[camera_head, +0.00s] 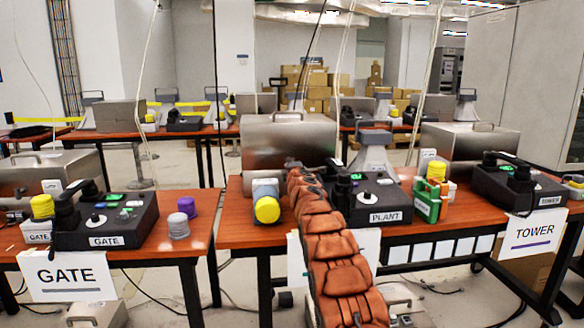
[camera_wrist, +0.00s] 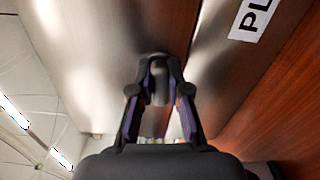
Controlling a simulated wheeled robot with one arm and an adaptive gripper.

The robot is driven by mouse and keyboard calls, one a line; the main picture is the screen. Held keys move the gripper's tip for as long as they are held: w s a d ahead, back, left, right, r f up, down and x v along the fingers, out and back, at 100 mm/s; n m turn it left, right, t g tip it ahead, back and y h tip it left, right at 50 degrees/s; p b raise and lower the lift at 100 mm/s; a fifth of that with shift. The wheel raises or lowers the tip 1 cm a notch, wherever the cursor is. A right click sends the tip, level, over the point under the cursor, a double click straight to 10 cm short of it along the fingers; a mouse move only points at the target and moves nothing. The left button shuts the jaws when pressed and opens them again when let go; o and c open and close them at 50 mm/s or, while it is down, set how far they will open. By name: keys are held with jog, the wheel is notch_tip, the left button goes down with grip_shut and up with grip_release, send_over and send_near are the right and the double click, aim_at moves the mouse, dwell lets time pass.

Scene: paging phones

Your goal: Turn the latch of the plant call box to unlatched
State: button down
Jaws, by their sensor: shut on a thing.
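The plant call box is the brushed steel box (camera_head: 262,150) with a top handle at the back of the middle table. It fills the upper part of the wrist view (camera_wrist: 95,50). My gripper (camera_head: 293,164) is at its front face, at the end of my orange-covered arm. In the wrist view my gripper (camera_wrist: 160,68) is shut on the latch (camera_wrist: 158,82), a small grey rounded piece between the two fingers. The fingers hide most of the latch, so its exact angle is hard to tell.
A black PLANT phone console (camera_head: 365,205) stands right of my arm, a yellow-capped cylinder (camera_head: 267,209) left of it. A green block (camera_head: 427,200) is farther right.

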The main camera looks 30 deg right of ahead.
jog(key=shift+a+m, duration=0.1)
jog(key=shift+m, duration=0.7)
jog(key=shift+f, duration=0.1)
jog(key=c, duration=1.1)
grip_release()
